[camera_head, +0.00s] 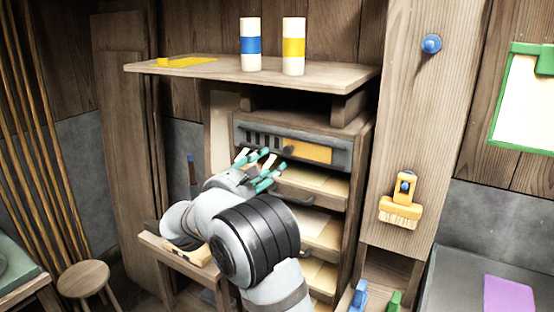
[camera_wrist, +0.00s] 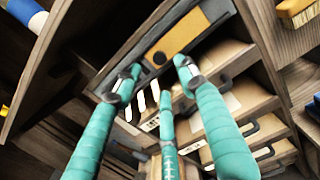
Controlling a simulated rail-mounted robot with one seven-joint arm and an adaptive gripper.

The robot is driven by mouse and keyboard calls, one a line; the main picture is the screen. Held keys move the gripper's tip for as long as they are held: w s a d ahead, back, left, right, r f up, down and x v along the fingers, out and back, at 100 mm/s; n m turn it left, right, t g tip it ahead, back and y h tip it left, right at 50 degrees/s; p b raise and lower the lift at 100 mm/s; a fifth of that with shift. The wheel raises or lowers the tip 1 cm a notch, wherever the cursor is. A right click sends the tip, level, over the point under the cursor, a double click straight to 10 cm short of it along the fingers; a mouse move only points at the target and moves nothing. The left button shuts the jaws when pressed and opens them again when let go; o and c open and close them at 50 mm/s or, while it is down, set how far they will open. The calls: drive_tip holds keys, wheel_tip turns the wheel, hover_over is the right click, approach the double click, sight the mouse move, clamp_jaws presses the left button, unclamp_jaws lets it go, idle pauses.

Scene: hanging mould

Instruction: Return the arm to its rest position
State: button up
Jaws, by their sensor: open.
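My gripper (camera_head: 262,170) has teal fingers and stands spread in front of the top of a wooden drawer cabinet (camera_head: 360,165). In the wrist view the fingers of my gripper (camera_wrist: 158,88) are apart, with nothing between them. Beyond them is a grey panel (camera_wrist: 215,12) with a yellow-orange plate and dark and light slats. The same grey panel (camera_head: 340,158) shows in the head view, partly hidden behind the fingers. My arm reaches up from the bottom of the head view and hides part of the cabinet front.
A shelf (camera_head: 215,72) above holds a blue-banded cylinder (camera_head: 250,45), a yellow-banded cylinder (camera_head: 293,47) and a flat yellow piece (camera_head: 187,62). A brush (camera_head: 402,208) hangs from a blue peg on the post at right. A stool (camera_head: 83,278) stands lower left.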

drive_tip(key=shift+v, duration=1.1)
drive_tip(key=shift+d, duration=0.1)
